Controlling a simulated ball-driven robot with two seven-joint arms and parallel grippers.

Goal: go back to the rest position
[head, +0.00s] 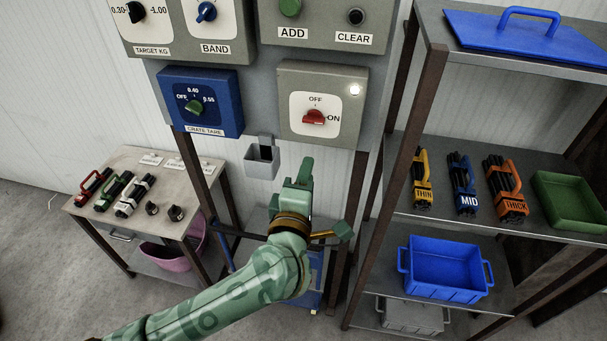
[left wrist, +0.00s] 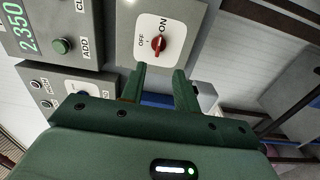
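My left gripper (head: 305,168) is raised in front of the panel, below the OFF/ON switch box (head: 291,133) and beside a small grey holder (head: 262,160). In the left wrist view its two fingers (left wrist: 160,70) stand apart with nothing held between them. The red knob (head: 314,117) is turned towards ON and a lamp (head: 354,90) on its box is lit. The knob also shows in the left wrist view (left wrist: 158,43), ahead of and apart from the fingertips. My right gripper is not in view.
A side table (head: 100,222) at left holds several coloured tools. The rack at right carries the THIN (head: 422,178), MID (head: 463,185) and THICK (head: 506,188) bundles, a green tray (head: 570,200) and a blue crate (head: 445,270). A rack post (head: 400,150) stands right of my gripper.

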